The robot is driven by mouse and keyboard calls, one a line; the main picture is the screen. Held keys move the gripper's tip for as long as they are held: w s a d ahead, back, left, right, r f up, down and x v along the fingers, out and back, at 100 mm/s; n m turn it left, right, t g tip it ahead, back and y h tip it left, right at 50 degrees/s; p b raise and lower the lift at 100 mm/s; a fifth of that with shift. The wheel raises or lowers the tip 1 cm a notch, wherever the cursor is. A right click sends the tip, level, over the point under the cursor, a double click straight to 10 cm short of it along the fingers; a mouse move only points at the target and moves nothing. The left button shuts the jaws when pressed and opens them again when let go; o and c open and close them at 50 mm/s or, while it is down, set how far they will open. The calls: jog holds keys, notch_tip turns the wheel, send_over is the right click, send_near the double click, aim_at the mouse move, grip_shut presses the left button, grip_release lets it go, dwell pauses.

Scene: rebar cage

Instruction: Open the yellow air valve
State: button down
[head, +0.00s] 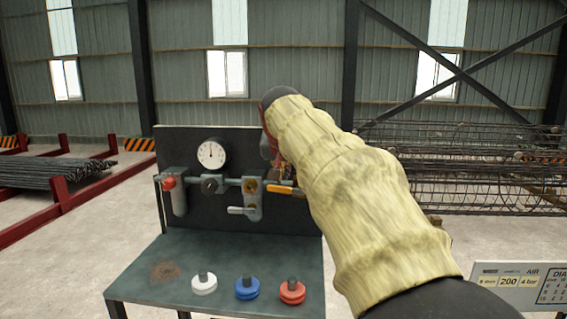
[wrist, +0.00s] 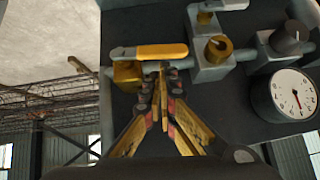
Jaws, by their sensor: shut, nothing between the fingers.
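The yellow air valve handle (head: 287,191) is at the right end of the pipe on the dark panel, partly covered by my sleeved arm in the head view. In the wrist view the yellow handle (wrist: 162,51) lies roughly along the grey pipe, beside a brass valve body (wrist: 127,75). My gripper (wrist: 163,72) is shut and empty, its fingertips just below the handle's middle in the picture. I cannot tell whether they touch it. In the head view the fingers are mostly hidden behind my arm. A round pressure gauge (head: 211,154) is mounted on the panel; it also shows in the wrist view (wrist: 293,95).
Rebar cages (head: 470,170) are behind right.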

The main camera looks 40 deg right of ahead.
jog(key=shift+d+f, duration=0.1)
jog(key=shift+f, duration=0.1)
jog(key=shift+w+a+f+b, duration=0.2)
jog(key=shift+f+b, duration=0.2)
jog(key=shift+b, duration=0.2)
jog(key=shift+w+a+f+b, duration=0.1)
jog(key=shift+a+f+b, duration=0.05)
jog(key=shift+f+b, duration=0.35)
jog(key=shift+r, duration=0.15)
jog(key=s+a+r+p, duration=0.1)
jog(key=s+a+r, duration=0.1)
jog(key=r, duration=0.4)
jog(key=s+a+r+p, duration=0.1)
jog(key=s+a+r, duration=0.1)
jog(key=r, duration=0.4)
jog(key=shift+s+a+r, duration=0.3)
jog(key=shift+s+a, duration=0.05)
jog(key=shift+a, duration=0.25)
